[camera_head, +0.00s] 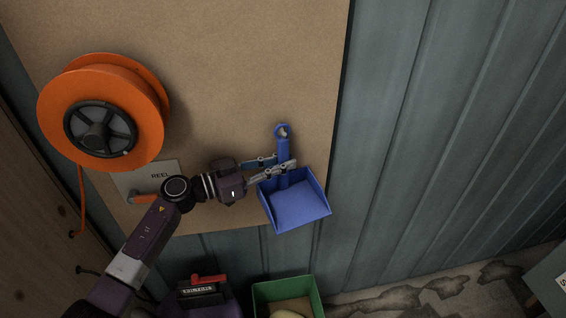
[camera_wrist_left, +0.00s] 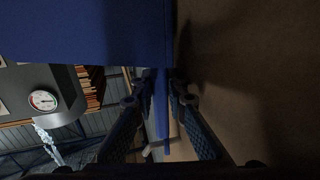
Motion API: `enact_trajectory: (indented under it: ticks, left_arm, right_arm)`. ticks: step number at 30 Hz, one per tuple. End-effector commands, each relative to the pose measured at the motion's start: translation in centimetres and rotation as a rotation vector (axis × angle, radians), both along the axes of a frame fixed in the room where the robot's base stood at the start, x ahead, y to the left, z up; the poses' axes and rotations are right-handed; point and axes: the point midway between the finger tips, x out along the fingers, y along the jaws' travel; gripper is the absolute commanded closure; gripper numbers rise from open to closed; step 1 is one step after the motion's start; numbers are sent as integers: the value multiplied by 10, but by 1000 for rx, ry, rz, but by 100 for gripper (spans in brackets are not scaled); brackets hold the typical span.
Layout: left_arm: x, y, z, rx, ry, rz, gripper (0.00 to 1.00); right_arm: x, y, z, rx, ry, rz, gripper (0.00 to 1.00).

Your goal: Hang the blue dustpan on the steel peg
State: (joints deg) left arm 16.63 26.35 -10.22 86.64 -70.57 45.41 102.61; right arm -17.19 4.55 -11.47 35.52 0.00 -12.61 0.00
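The blue dustpan (camera_head: 298,204) is upright against the brown board, its pan low and its handle pointing up. The ring at the handle's top (camera_head: 282,131) lies close to the board. My left gripper (camera_head: 280,166) has its fingers on both sides of the handle, shut on it just above the pan. In the left wrist view the handle (camera_wrist_left: 162,105) runs between the fingers. A pale steel peg (camera_wrist_left: 155,147) shows there at the handle's far end. I cannot tell for sure whether it passes through the ring. My right gripper is not in view.
An orange reel (camera_head: 140,110) hangs on the brown board (camera_head: 240,60), left of my arm, with a "REEL" label (camera_head: 160,174) below it. A green bin (camera_head: 316,299) stands under the dustpan. Corrugated wall (camera_head: 440,130) on the right is clear.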

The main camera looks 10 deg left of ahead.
Motion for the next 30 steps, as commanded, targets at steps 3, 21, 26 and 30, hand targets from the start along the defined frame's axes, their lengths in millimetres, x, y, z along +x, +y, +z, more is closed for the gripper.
enact_trajectory:
  ticks: [3, 21, 26, 30]
  left_arm:
    - [3, 5, -1, 3, 1, 14, 73]
    - [-15, 27, -2, 8, 3, 15, 67]
    - [-33, 45, -1, 7, 0, 11, 67]
    - [-45, 57, 0, 5, 0, 8, 67]
  right_arm:
    - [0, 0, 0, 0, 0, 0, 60]
    - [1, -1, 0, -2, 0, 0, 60]
    - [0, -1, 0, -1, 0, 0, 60]
    - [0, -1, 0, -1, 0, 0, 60]
